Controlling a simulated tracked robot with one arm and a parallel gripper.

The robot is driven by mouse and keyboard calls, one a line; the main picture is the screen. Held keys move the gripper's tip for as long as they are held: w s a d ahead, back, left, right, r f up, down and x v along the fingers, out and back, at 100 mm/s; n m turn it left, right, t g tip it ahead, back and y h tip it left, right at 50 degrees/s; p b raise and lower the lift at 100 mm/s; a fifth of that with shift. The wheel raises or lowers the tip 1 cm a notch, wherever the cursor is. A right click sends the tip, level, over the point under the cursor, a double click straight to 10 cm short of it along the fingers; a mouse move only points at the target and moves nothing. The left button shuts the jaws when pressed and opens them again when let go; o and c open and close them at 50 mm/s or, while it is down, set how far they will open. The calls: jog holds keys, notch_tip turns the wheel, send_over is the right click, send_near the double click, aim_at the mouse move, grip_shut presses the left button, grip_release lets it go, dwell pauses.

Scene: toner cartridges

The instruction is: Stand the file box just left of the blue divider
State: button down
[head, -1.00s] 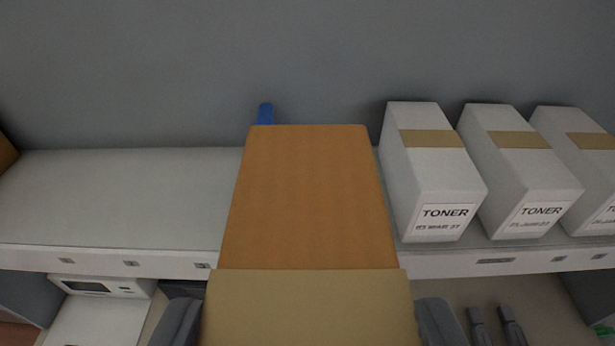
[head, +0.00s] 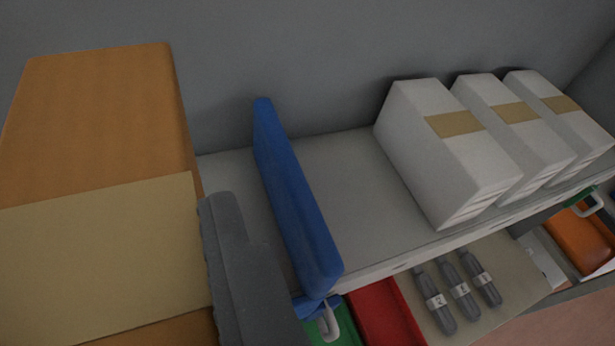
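The file box (head: 105,115) is orange with a tan front band and fills the left of the view. My gripper (head: 238,270) shows only its right grey finger, which lies against the box's right side. The other finger is out of view. The gripper appears shut on the box. The blue divider (head: 290,200) stands upright on the shelf, to the right of the box and finger, with a strip of shelf showing between them. The underside of the box is hidden, so I cannot tell whether it touches the shelf.
The pale shelf (head: 345,185) is bare between the divider and several white toner boxes (head: 440,150) at the right. Below the shelf are a red bin (head: 385,315), grey marked tools (head: 460,295) and an orange item (head: 583,238). A grey wall stands behind.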

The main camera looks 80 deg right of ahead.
jog(key=f, duration=0.4)
jog(key=s+f+b, duration=0.1)
jog(key=f, duration=0.1)
jog(key=shift+f, duration=0.25)
jog(key=shift+w+d+f, duration=0.1)
jog(key=s+d+p+x, duration=0.1)
jog(key=p+x, duration=0.1)
jog(key=x, duration=0.6)
jog(key=s+d+r+p+x, duration=0.1)
jog(key=p+x, duration=0.1)
jog(key=x, duration=0.6)
jog(key=shift+d, duration=0.45)
jog(key=shift+s, duration=0.1)
jog(key=c, duration=0.5)
grip_release()
